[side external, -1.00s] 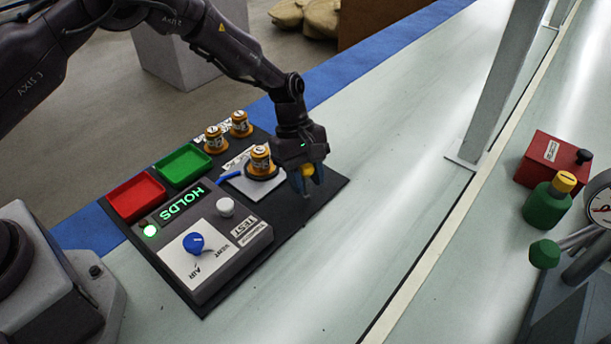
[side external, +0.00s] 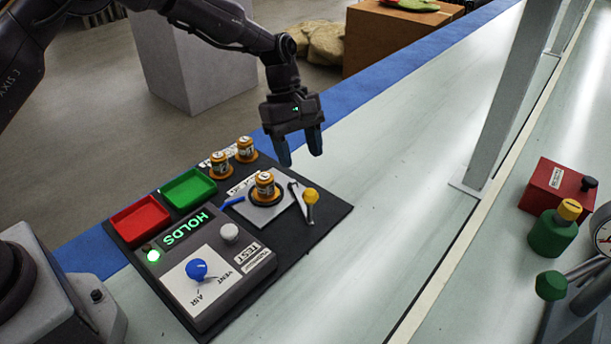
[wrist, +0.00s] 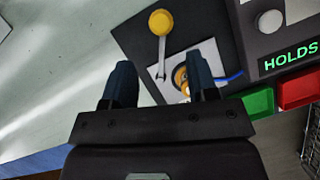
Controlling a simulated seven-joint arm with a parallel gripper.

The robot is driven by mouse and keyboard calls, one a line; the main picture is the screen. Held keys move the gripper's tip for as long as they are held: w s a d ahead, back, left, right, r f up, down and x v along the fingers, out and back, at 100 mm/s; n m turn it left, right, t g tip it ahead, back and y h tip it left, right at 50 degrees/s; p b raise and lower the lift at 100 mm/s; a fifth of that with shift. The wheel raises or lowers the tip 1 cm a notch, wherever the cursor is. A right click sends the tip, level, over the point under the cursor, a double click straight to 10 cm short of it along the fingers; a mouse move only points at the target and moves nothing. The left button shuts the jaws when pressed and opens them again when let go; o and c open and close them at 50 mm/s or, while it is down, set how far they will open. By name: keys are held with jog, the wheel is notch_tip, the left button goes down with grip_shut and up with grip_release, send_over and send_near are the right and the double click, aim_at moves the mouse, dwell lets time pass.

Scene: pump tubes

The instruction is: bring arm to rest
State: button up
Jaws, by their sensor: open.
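My gripper (side external: 300,148) hangs in the air above the far side of the black mat, fingers pointing down, open and empty. In the wrist view, its two dark fingers (wrist: 163,85) are apart with nothing between them. Below it, a yellow-knobbed lever (side external: 311,196) stands beside a pale plate (side external: 278,216). An orange pump tube (side external: 264,187) stands upright in a dark ring on that plate. The lever also shows in the wrist view (wrist: 161,23), where a finger partly hides the tube.
A grey test box (side external: 210,268) with a blue knob has a lit green HOLDS display. A red tray (side external: 140,218), a green tray (side external: 189,188) and two more orange tubes (side external: 246,149) are on the mat (side external: 328,212). The pale bench right of the mat is clear up to a grey post (side external: 510,100).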

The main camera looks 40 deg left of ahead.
jog(key=shift+v, duration=1.1)
jog(key=s+a+r+m+t+y, duration=0.1)
jog(key=s+a+r+m+t, duration=0.1)
jog(key=s+r, duration=0.4)
jog(key=s+a+r+m+t+y, duration=0.1)
jog(key=s+a+r+m, duration=0.3)
jog(key=s, duration=0.9)
jog(key=s+a+r+m+t+y, duration=0.2)
jog(key=s+a+r+m+t, duration=0.1)
jog(key=s+r+m, duration=0.5)
jog(key=shift+s+a+t, duration=0.25)
jog(key=shift+s+t, duration=0.15)
jog(key=shift+s, duration=0.55)
